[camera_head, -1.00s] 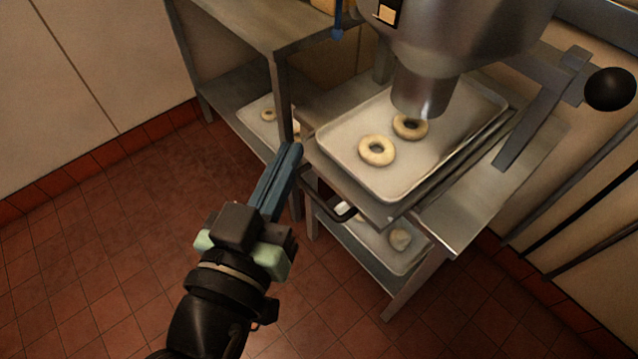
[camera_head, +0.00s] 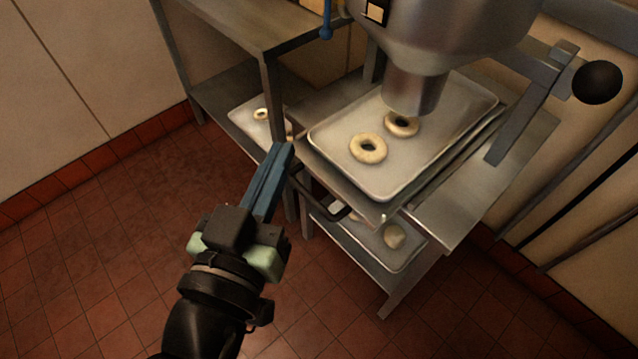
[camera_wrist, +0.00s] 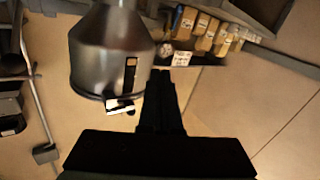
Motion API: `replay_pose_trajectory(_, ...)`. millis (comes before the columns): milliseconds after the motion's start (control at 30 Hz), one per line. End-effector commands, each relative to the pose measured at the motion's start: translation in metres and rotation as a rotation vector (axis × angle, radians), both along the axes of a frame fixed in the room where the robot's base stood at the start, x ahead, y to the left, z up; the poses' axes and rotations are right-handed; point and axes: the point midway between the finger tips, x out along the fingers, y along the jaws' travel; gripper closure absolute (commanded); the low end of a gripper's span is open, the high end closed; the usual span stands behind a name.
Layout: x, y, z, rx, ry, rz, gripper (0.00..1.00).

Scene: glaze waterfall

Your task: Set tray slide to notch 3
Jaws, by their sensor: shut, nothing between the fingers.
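The tray slide (camera_head: 350,191) is a flat metal plate on the steel table, under a pale tray (camera_head: 340,140) with two dough rings (camera_head: 369,148). A dark handle (camera_head: 322,208) sticks out from its near left edge. Its notches cannot be made out. My gripper (camera_head: 284,152) has long blue fingers, shut and empty, with the tips close to the slide's left corner and the handle's left end. Whether they touch cannot be told. In the wrist view the dark fingers (camera_wrist: 161,80) point up beside the metal hopper (camera_wrist: 108,50); the slide does not show there.
The hopper (camera_head: 445,35) with its spout hangs over the tray. A lever with a black knob (camera_head: 597,82) is at right. A lower tray with dough (camera_head: 400,262) sits under the table. A steel shelf unit (camera_head: 225,30) stands at left. The tiled floor at left is clear.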

Motion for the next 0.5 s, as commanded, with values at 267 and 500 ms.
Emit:
replay_pose_trajectory(267,0.007,0.007,-0.019,-0.048,0.047,-0.003,0.69)
replay_pose_trajectory(500,0.038,0.041,-0.135,-0.437,0.372,-0.067,0.50)
